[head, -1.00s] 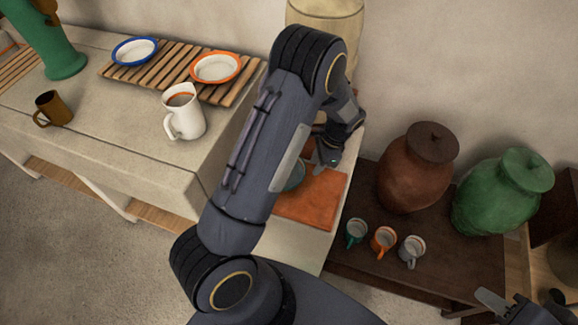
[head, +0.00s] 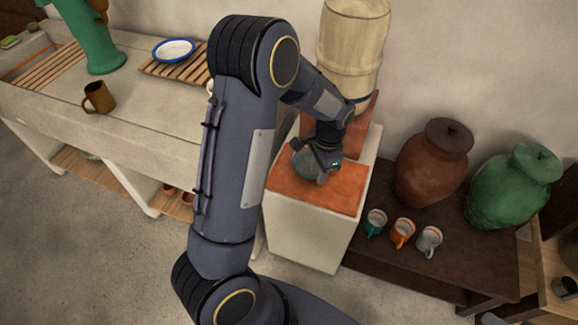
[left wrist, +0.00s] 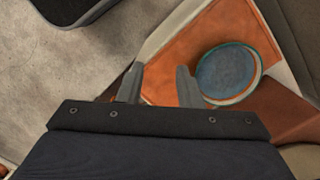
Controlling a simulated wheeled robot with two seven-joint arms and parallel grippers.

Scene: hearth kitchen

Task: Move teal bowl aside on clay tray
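The clay tray (head: 338,192) is a flat orange slab on a pale plinth, below the middle of the head view. The teal bowl (head: 303,165) sits on it, partly hidden by my left gripper (head: 324,172). In the left wrist view the bowl (left wrist: 228,75) has a blue-grey inside and lies on the tray (left wrist: 185,48), near its edge. There my left gripper (left wrist: 158,80) is open, its two fingers apart with nothing between them. The right finger is close beside the bowl; I cannot tell if they touch.
A tall cream container (head: 352,50) stands behind the tray. To the right, a dark table holds three mugs (head: 402,232), a brown jar (head: 432,165) and a green jar (head: 512,187). A counter at left holds a brown mug (head: 98,97) and a slatted rack.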

